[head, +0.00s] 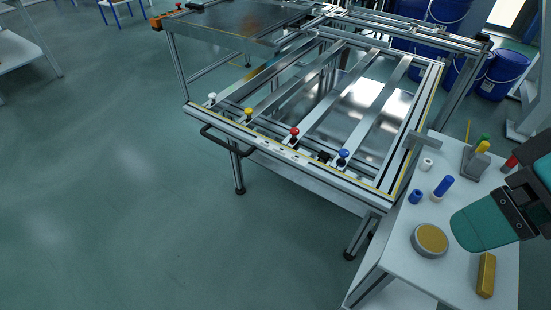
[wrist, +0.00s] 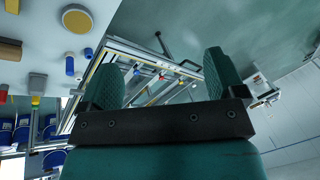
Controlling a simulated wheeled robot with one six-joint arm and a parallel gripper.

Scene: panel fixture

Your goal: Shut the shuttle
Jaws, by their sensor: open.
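The panel fixture is a large aluminium frame. Its front part, with a front rail (head: 290,157), lengthwise slats and a black handle (head: 224,145), looks like the shuttle; no part is labelled. The handle is on the front left. White (head: 212,98), yellow (head: 248,113), red (head: 295,132) and blue (head: 344,154) knobs stand along the front. My gripper (head: 462,224) is over the side table at the right, well apart from the handle. In the wrist view my gripper (wrist: 147,42) has its teal fingers spread with nothing between them. The fixture (wrist: 150,72) shows behind them, tilted.
The side table (head: 400,262) carries a round yellow-topped disc (head: 430,239), a brass-coloured block (head: 486,275), blue and white cylinders and a grey holder (head: 475,160). Blue barrels (head: 500,75) stand behind. The floor (head: 110,190) left and in front of the fixture is clear.

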